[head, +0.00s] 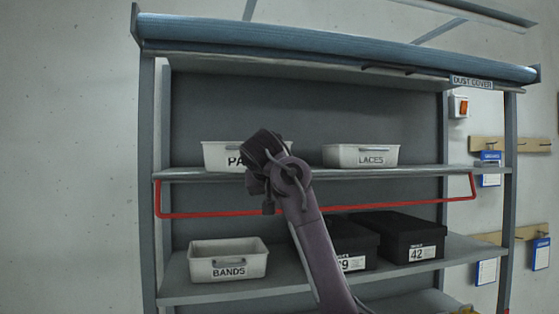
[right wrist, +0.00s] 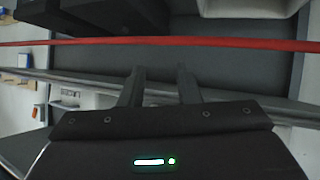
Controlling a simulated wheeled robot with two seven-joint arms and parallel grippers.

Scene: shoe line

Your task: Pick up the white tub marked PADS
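The white tub marked PADS (head: 222,153) stands on the upper shelf, left of centre. My right arm hides its right part and most of its label in the head view. My right gripper (head: 264,150) is in front of the tub there; its fingers are hard to make out. In the right wrist view, which looks upside down, the gripper (right wrist: 160,72) has its two fingers apart with nothing between them. My left gripper is not in view.
A LACES tub (head: 361,156) stands right on the upper shelf (head: 420,170). A red bar (head: 400,205) runs below that shelf's front. The lower shelf holds a BANDS tub (head: 228,262) and black boxes (head: 411,236). A dust cover (head: 330,42) spans the top.

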